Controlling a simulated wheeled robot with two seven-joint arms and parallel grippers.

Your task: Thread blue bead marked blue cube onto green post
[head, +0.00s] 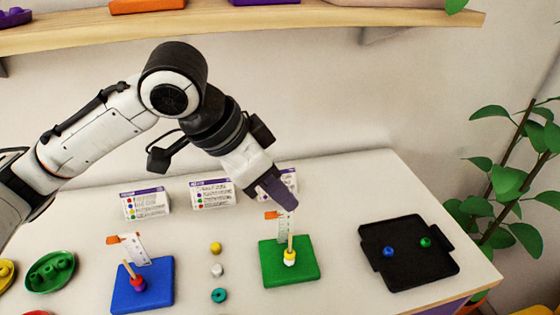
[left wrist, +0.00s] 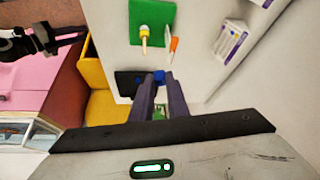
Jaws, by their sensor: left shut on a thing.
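My left gripper (head: 286,204) is above the green board (head: 306,273) in the head view, its fingers pointing down. In the left wrist view the fingers (left wrist: 159,84) are shut on a small blue bead (left wrist: 158,75) at their tips. The fingers hide that bead in the head view, and its exact shape is too small to tell. The post (head: 291,242) on the green board stands upright with a white bead (head: 289,262) low and a yellow bead (head: 289,254) above it. The held bead is apart from the post.
A black tray (head: 375,272) at right holds a blue bead (head: 388,251) and a green bead (head: 425,242). A blue board (head: 158,296) with a post stands left. Yellow, white and teal beads lie between the boards. Cards (head: 211,194) stand behind; a shelf (head: 230,23) is above.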

